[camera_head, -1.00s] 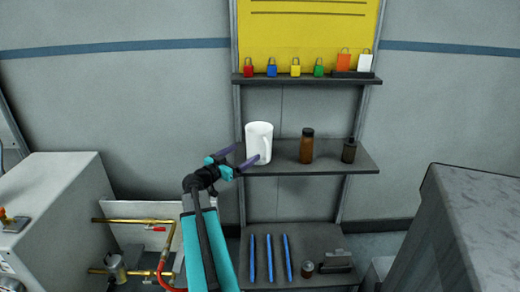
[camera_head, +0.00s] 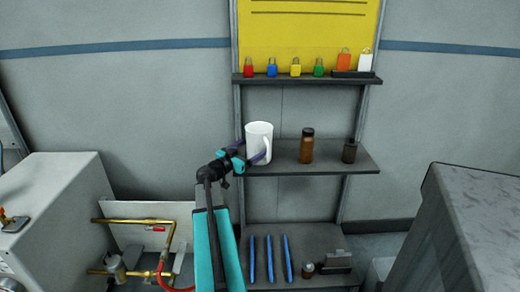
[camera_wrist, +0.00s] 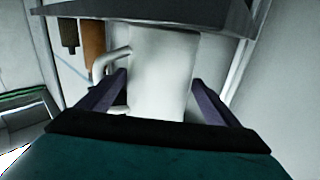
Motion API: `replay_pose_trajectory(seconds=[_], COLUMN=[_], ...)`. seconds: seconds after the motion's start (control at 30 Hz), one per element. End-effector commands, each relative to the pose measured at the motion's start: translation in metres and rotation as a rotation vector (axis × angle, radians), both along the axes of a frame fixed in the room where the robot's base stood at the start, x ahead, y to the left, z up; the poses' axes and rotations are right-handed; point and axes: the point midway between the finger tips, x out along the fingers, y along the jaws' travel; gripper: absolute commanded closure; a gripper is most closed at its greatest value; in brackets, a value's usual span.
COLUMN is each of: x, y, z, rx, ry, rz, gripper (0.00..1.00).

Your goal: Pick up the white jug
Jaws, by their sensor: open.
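Gaps show between the fingers and the jug's body. The far side of the jug is hidden.
A brown bottle (camera_head: 307,147) and a small dark bottle (camera_head: 349,151) stand right of the jug on the middle shelf (camera_head: 330,164). An upper shelf (camera_head: 300,81) with several coloured padlocks is above. Blue rods (camera_head: 269,258) are on the lower shelf. A grey cabinet is at right.

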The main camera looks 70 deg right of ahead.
Motion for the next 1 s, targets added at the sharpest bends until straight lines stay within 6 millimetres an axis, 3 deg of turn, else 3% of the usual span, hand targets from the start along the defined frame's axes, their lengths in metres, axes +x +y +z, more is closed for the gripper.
replay_pose_trajectory(seconds=[0.3, 0.9, 1.0], x=[-0.010, -0.011, -0.011], y=[-0.031, -0.032, -0.032], z=[0.000, 0.001, 0.001], rx=[0.000, 0.000, 0.000], ry=[0.000, 0.000, 0.000], rz=[0.000, 0.001, 0.001], gripper=[0.15, 0.15, 0.30])
